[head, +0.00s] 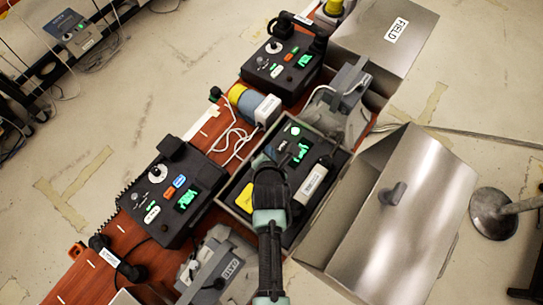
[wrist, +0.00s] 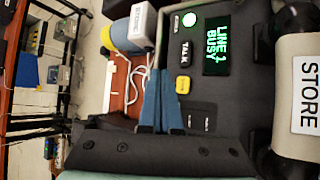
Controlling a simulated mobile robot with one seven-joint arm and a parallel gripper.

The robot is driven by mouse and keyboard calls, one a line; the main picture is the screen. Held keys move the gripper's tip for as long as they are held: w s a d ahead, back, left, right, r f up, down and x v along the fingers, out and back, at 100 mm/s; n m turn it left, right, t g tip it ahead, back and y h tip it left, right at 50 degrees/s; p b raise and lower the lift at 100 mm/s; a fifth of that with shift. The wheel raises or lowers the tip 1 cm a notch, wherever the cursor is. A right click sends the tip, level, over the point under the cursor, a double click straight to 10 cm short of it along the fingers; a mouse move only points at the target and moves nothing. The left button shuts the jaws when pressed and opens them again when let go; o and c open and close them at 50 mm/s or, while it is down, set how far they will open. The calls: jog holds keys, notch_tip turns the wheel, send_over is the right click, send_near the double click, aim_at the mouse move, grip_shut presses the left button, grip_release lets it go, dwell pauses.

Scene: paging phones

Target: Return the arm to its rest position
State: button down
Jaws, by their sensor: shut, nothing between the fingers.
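My gripper (head: 268,165) is above the middle phone unit, which sits in an open grey metal box (head: 228,195). Its two blue fingers (wrist: 161,78) are together in the wrist view, with nothing between them. The phone's dark panel (wrist: 225,105) has a green display (wrist: 216,45) reading "LINE 1 BUSY" and a yellow button (wrist: 183,85) by the word TALK. A handset labelled STORE (wrist: 300,95) lies at the right of that panel in the wrist view. My arm hides part of the box and phone in the head view.
Other phone units stand at lower left (head: 172,190) and upper middle (head: 285,65) on the red-brown table (head: 205,130). The metal box lid (head: 415,210) is open at right. A box labelled FIELD (head: 385,35) is at upper right. A round metal stand base (head: 493,213) is on the floor.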

dwell(0.3)
jog(key=w+r+m+t, duration=0.3)
jog(key=w+r+m, duration=0.1)
jog(key=r, duration=0.9)
jog(key=w+r+m+t, duration=0.2)
jog(key=w+r+m, duration=0.25)
jog(key=r, duration=0.75)
jog(key=w+r+m+t, duration=0.3)
jog(key=w+r+m, duration=0.1)
jog(key=r, duration=0.9)
jog(key=s+r+m+t, duration=0.2)
jog(key=r+m, duration=0.1)
jog(key=r, duration=0.6)
jog(key=s+r+m+t, duration=0.2)
jog(key=r+m, duration=0.1)
jog(key=r, duration=0.6)
jog(key=s+r+m+t, duration=0.3)
jog(key=s+r+m, duration=0.1)
jog(key=s+r, duration=0.3)
jog(key=s+r+m+t, duration=0.3)
jog(key=s+r, duration=0.4)
jog(key=r, duration=0.5)
jog(key=shift+s+d+m, duration=0.15)
jog(key=shift+s+m, duration=0.15)
jog(key=shift+m, duration=0.45)
